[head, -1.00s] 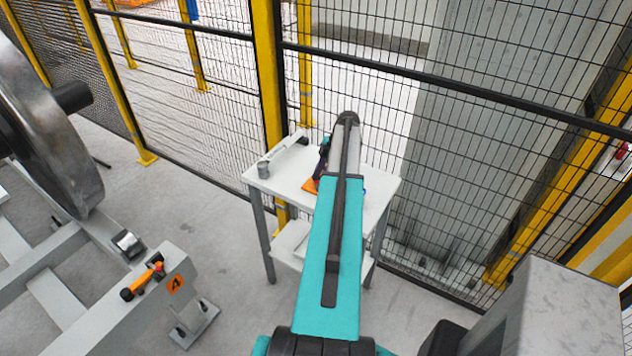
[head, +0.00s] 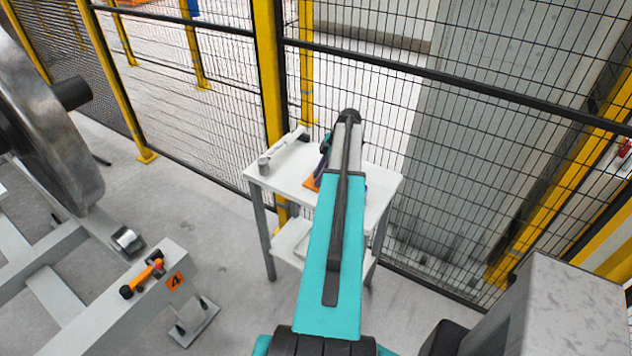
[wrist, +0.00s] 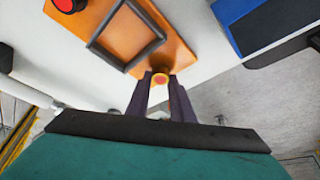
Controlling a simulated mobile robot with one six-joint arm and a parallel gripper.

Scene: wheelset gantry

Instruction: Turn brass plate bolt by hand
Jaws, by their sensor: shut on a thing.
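The brass bolt (wrist: 160,78) is a small round yellowish head with a reddish centre, at the near edge of an orange plate (wrist: 176,48) in the wrist view. My gripper (wrist: 160,84) is shut on the bolt, one dark finger on each side. A dark rectangular frame lies on the orange plate. In the head view the orange plate (head: 311,184) shows partly beside my arm on a white table (head: 275,178). My arm hides the bolt there, and only part of my gripper (head: 325,146) shows.
A grey tool (head: 284,146) lies at the table's left. Mesh fence stands behind the table. A large wheel (head: 55,130) on a grey frame with an orange-handled clamp (head: 145,276) is at left.

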